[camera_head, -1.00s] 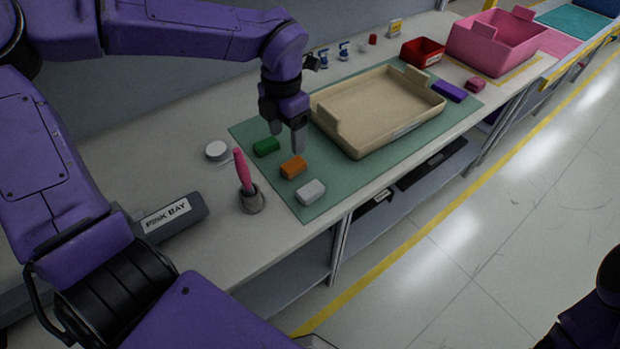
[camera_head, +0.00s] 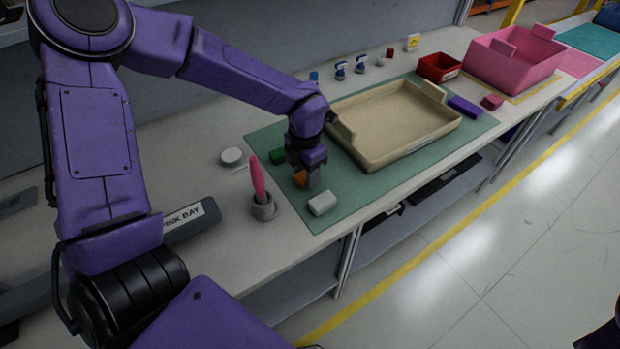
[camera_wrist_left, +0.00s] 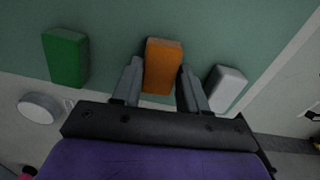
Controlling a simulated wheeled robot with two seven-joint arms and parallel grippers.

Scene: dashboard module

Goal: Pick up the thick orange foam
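The orange foam (camera_head: 300,179) is a small block on the green mat (camera_head: 351,200), partly hidden by my left gripper in the head view. In the left wrist view the orange foam (camera_wrist_left: 163,66) lies between the two fingers. My left gripper (camera_head: 310,182) is down over it, with a finger on each side (camera_wrist_left: 159,88). Small gaps seem to show beside the block, so the fingers look open around it. A green block (camera_wrist_left: 66,57) lies to its left and a white block (camera_wrist_left: 226,88) to its right. My right gripper is not in view.
A beige tray (camera_head: 366,160) stands on the mat right behind the gripper. A red bin (camera_head: 438,68) and pink crate (camera_head: 514,60) stand farther right.

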